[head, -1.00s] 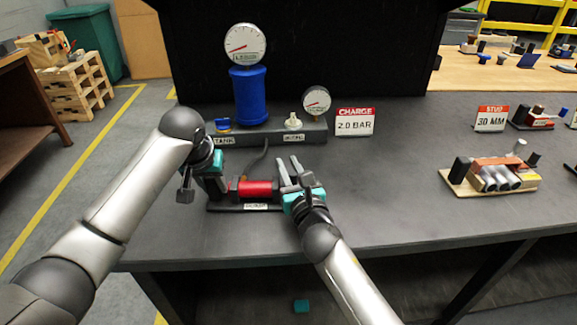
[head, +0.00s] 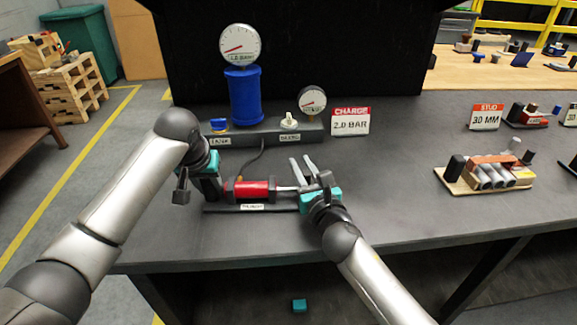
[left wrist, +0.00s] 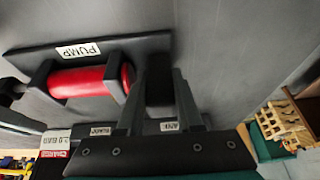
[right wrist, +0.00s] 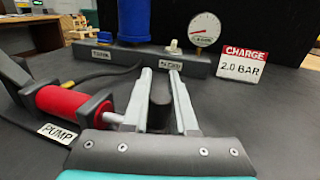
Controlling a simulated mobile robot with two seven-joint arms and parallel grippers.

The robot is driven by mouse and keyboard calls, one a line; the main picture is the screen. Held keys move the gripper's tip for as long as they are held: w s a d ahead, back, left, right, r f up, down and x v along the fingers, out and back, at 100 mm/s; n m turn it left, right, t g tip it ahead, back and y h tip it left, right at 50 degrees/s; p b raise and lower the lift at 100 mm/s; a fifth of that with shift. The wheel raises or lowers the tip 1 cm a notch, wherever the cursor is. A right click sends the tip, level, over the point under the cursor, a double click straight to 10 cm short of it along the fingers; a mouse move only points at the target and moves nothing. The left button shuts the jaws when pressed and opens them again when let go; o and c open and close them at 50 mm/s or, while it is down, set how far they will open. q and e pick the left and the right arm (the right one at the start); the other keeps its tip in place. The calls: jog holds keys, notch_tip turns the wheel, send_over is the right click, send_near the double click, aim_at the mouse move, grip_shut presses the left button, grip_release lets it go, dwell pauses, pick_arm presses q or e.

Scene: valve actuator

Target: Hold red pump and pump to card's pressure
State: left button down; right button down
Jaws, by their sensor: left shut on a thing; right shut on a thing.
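The red pump (head: 250,189) lies on a dark base labelled PUMP at the bench front; it also shows in the right wrist view (right wrist: 66,103). My left gripper (head: 208,184) is shut on the dark block at the pump's left end. My right gripper (head: 304,168) is shut on the black handle (right wrist: 160,113) of the pump rod, and a length of pale rod shows between barrel and handle. The card (head: 351,121) reads CHARGE 2.0 BAR. The large gauge (head: 240,45) tops the blue tank (head: 245,95); its needle points lower left. A smaller gauge (head: 312,100) stands right of it.
A blue valve knob (head: 219,124) and a pale knob (head: 289,121) sit on the manifold behind the pump. A dark hose runs from pump to manifold. A wooden block with several cylinders (head: 490,172) stands on the right. The bench between is clear.

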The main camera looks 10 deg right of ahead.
jog(key=shift+d, duration=0.9)
jog(key=c, duration=0.7)
grip_release()
jog(key=shift+d, duration=0.1)
jog(key=shift+s, duration=0.15)
jog(key=shift+s, duration=0.25)
jog(key=s, duration=0.3)
jog(key=s+d, duration=0.1)
jog(key=s, duration=0.3)
jog(key=s+d, duration=0.1)
jog(key=s, duration=0.3)
jog(key=shift+d, duration=0.1)
